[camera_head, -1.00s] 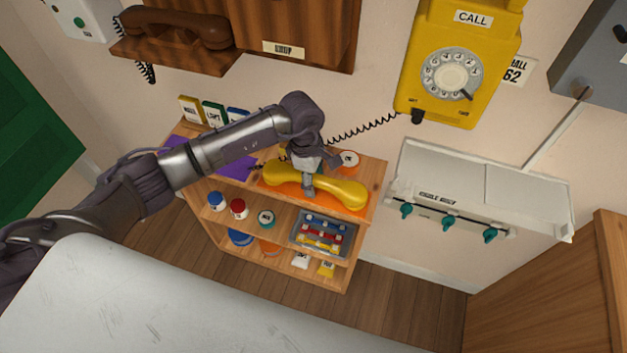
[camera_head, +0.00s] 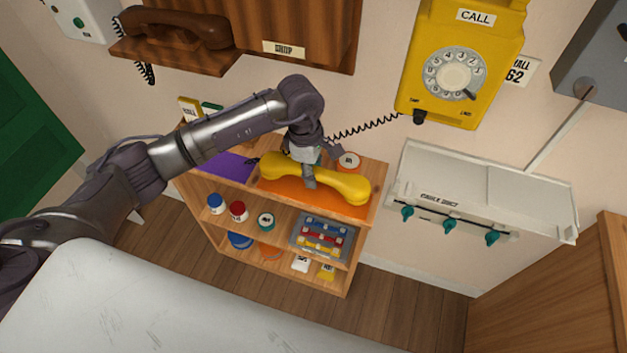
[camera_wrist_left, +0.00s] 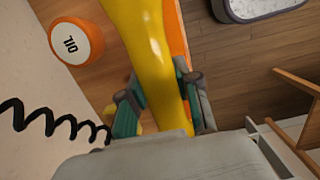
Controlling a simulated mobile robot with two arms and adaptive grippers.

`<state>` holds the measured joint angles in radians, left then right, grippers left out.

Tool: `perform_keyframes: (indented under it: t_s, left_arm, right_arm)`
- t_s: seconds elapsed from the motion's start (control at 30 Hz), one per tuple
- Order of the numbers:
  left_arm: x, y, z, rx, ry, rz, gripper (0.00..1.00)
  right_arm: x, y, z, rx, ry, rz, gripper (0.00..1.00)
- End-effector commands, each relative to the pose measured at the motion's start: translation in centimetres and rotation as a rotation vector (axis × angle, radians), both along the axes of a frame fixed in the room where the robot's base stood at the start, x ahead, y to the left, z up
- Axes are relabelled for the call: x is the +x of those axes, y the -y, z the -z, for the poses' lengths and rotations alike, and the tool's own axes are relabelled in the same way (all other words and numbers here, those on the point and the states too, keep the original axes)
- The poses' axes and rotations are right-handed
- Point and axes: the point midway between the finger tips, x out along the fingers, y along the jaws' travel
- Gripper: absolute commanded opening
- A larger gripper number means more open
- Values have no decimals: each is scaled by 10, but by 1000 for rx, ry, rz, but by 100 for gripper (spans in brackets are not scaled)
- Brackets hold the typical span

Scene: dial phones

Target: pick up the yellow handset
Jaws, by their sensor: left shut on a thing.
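The yellow handset (camera_head: 340,185) is above the orange mat (camera_head: 302,194) on top of the wooden shelf unit. My left gripper (camera_head: 311,172) is shut around the middle of its handle. In the left wrist view the yellow handset (camera_wrist_left: 150,45) runs between the two teal-padded fingers (camera_wrist_left: 158,112). The handset appears a little raised from the mat, with more of the orange showing below it. A black coiled cord (camera_head: 360,128) runs toward the yellow wall phone (camera_head: 455,60). My right gripper is not in view.
A round orange tin (camera_head: 348,163) stands close behind the handset; its "OIL" lid shows in the wrist view (camera_wrist_left: 77,42). A purple mat (camera_head: 228,167) lies to the left. Jars and a grey tray (camera_head: 297,232) fill the lower shelf. A white wall box (camera_head: 480,190) hangs to the right.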

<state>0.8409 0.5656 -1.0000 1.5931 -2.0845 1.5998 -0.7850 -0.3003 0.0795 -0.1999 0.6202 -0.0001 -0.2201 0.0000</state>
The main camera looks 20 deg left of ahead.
Motion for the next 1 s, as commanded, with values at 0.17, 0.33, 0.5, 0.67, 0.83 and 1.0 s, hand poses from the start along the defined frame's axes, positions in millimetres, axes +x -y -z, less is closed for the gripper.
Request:
perform_keyframes:
  t_s: [0.17,0.33,0.5,0.67,0.83,1.0]
  left_arm:
    - [-4,0,-31,1,2,2,0]
    - [-42,-2,-29,1,0,3,0]
    - [-90,-4,-28,2,0,5,0]
    - [-136,-5,-28,1,0,4,0]
    - [-171,-6,-29,0,-1,2,0]
    - [-190,-7,-30,1,0,1,0]
  right_arm:
    - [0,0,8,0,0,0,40]
    - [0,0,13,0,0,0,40]
    - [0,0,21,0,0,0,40]
    - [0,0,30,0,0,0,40]
    - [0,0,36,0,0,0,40]
    - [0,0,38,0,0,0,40]
